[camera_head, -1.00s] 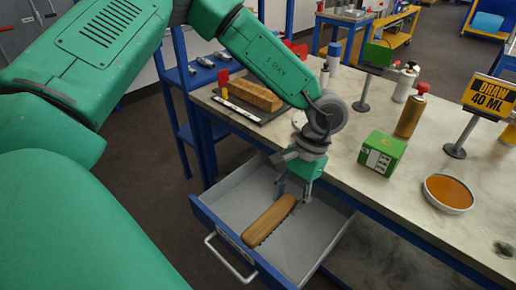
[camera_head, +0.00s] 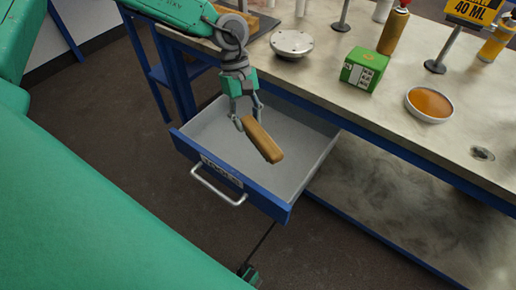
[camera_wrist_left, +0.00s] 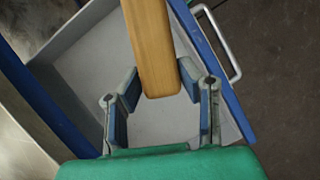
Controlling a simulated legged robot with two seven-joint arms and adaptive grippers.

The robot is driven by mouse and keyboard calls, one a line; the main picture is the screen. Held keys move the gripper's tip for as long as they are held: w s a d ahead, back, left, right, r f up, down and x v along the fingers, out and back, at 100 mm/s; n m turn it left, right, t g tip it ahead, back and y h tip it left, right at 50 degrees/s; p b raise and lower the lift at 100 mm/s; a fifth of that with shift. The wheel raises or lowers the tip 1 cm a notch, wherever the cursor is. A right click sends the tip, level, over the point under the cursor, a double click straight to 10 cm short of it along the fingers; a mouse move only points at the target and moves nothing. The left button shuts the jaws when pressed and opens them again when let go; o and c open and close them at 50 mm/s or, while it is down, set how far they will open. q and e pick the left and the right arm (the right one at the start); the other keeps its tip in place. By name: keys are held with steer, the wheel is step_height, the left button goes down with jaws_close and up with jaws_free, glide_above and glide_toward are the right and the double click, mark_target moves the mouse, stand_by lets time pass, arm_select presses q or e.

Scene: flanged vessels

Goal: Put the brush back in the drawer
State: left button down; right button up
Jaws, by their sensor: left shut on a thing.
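The brush (camera_head: 262,142) has a light wooden body and shows over the inside of the open drawer (camera_head: 220,180). My left gripper (camera_head: 248,115) is above the drawer and grips the brush at its end nearest the gripper. In the left wrist view the wooden body (camera_wrist_left: 149,42) lies between the two fingers, and the drawer's grey floor (camera_wrist_left: 85,70) shows behind it. Whether the brush touches the drawer floor is hard to tell. Its bristles are hidden now. My right gripper is not in view.
The drawer has a blue front with a pale handle (camera_head: 218,190) and hangs out from under the workbench (camera_head: 330,105). On the bench are a round flanged lid (camera_head: 292,43), a green box (camera_head: 363,69), a dish of orange liquid (camera_head: 430,103) and a brown bottle (camera_head: 393,33). The drawer's inside looks otherwise empty.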

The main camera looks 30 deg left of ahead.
arm_select(q)
step_height(320, 180, down, 3)
steer(key=w+a+n+t+b, duration=0.2)
steer(key=n+t, duration=0.1)
steer(key=n, duration=0.4)
steer(key=n+t+y+b, duration=0.35)
steer(key=n+b, duration=0.25)
steer(key=n, duration=0.9)
glide_above(251, 154)
steer(key=s, duration=0.1)
step_height(251, 154, down, 6)
steer(key=f+b, duration=0.2)
steer(key=f, duration=0.3)
steer(key=f+b, duration=0.2)
steer(key=f, duration=0.3)
steer(key=shift+s+a+b, duration=0.15)
steer(key=shift+s+b, duration=0.05)
steer(key=shift+b, duration=0.2)
steer(key=shift+r, duration=0.1)
steer(key=c, duration=1.1)
jaws_free()
steer(key=shift+p+v, duration=2.25)
steer(key=shift+v, duration=3.8)
